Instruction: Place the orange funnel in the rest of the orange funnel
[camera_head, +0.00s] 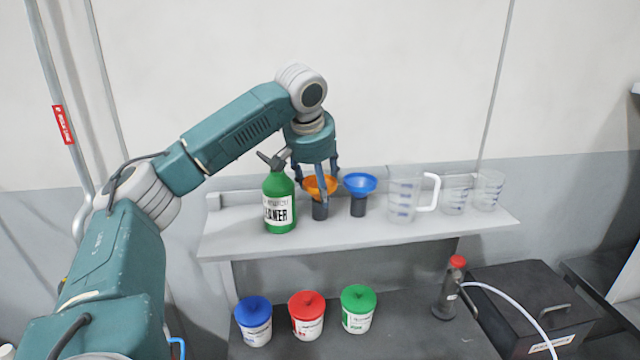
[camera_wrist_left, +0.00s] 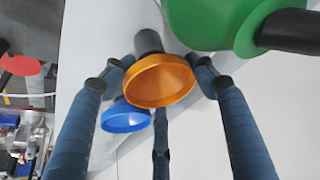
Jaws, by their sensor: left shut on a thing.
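The orange funnel (camera_head: 316,186) is at the left part of the shelf, right above a dark cylindrical rest (camera_head: 320,211). My left gripper (camera_head: 321,182) points down with its fingers around the funnel and is shut on it. In the left wrist view the orange funnel (camera_wrist_left: 160,82) lies between the blue fingers, with the dark cylinder (camera_wrist_left: 149,42) behind its rim. I cannot tell whether the funnel's stem is fully seated in the rest. My right gripper is not in view.
A green cleaner bottle (camera_head: 280,205) stands close left of the funnel. A blue funnel (camera_head: 360,184) in a dark rest is close right. Clear measuring jugs (camera_head: 402,195) stand further right. Blue, red and green-lidded tubs (camera_head: 306,318) are on the lower surface.

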